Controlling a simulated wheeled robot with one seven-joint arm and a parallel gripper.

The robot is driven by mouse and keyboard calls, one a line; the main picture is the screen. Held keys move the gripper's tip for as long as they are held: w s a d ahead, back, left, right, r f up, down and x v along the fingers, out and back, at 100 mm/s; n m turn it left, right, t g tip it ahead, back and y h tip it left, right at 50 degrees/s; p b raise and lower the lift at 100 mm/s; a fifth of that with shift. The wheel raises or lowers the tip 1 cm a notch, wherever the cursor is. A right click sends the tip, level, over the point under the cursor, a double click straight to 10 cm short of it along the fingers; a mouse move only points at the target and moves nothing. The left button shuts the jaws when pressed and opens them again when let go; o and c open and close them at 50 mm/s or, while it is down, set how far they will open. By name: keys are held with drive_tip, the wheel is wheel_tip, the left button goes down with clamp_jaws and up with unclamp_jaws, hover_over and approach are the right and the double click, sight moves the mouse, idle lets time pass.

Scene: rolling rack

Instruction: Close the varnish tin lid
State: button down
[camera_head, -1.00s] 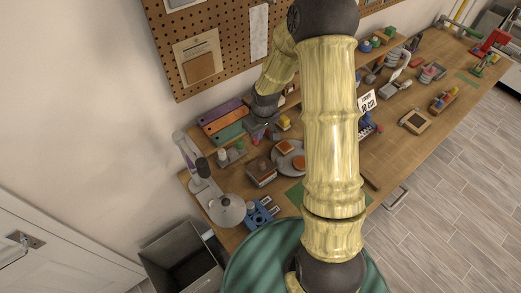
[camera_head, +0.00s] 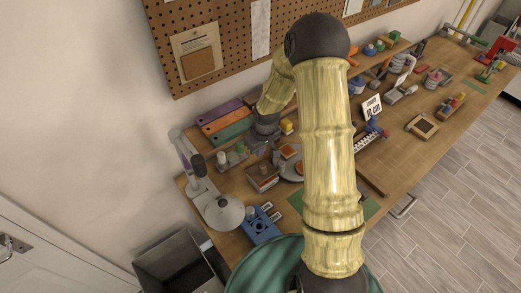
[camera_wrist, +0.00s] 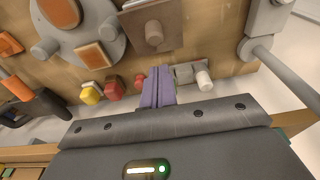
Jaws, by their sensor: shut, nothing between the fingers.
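The varnish tin appears to be the small boxy container (camera_head: 263,180) on the bench, left of the round grey plate. In the wrist view, a flat brown panel with a round knob (camera_wrist: 153,32) shows at the top middle and looks like its lid. I cannot tell how far the lid stands open. My gripper (camera_head: 262,146) is low over the bench just behind the container, partly hidden by my arm. In the wrist view its purple fingers (camera_wrist: 158,88) are together and empty, below the knob and apart from it.
The grey plate with orange blocks (camera_wrist: 85,30) lies beside the panel. Yellow (camera_wrist: 91,93) and red (camera_wrist: 115,88) pieces and a white-capped cylinder (camera_wrist: 203,80) stand near the fingers. A grey lamp (camera_head: 223,212) and a blue block (camera_head: 260,225) occupy the near bench end.

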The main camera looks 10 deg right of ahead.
sight(263, 167)
drive_tip(key=f+b, duration=0.2)
drive_tip(key=f, duration=0.1)
drive_tip(key=s+f+b, duration=0.1)
drive_tip(key=shift+d+f, duration=0.15)
drive_tip(key=shift+f, duration=0.25)
drive_tip(key=shift+s+d+f+b, duration=0.15)
drive_tip(key=shift+f+b, duration=0.4)
drive_tip(key=shift+b, duration=0.1)
drive_tip(key=shift+s+d+f+b, duration=0.2)
drive_tip(key=shift+s+b, duration=0.15)
drive_tip(key=shift+s, duration=0.15)
drive_tip(key=shift+s+d+f+b, duration=0.1)
drive_tip(key=shift+s+f+b, duration=0.1)
drive_tip(key=shift+s+b, duration=0.25)
drive_tip(key=shift+d, duration=0.6)
drive_tip(key=shift+s+a+r, duration=0.1)
drive_tip(key=shift+a, duration=0.35)
drive_tip(key=shift+w+a+r+p, duration=0.15)
drive_tip(key=shift+w+a+p, duration=0.05)
drive_tip(key=shift+w+p, duration=0.15)
drive_tip(key=shift+w+a+r+p, duration=0.15)
drive_tip(key=shift+w+p, duration=0.05)
drive_tip(key=shift+w, duration=0.1)
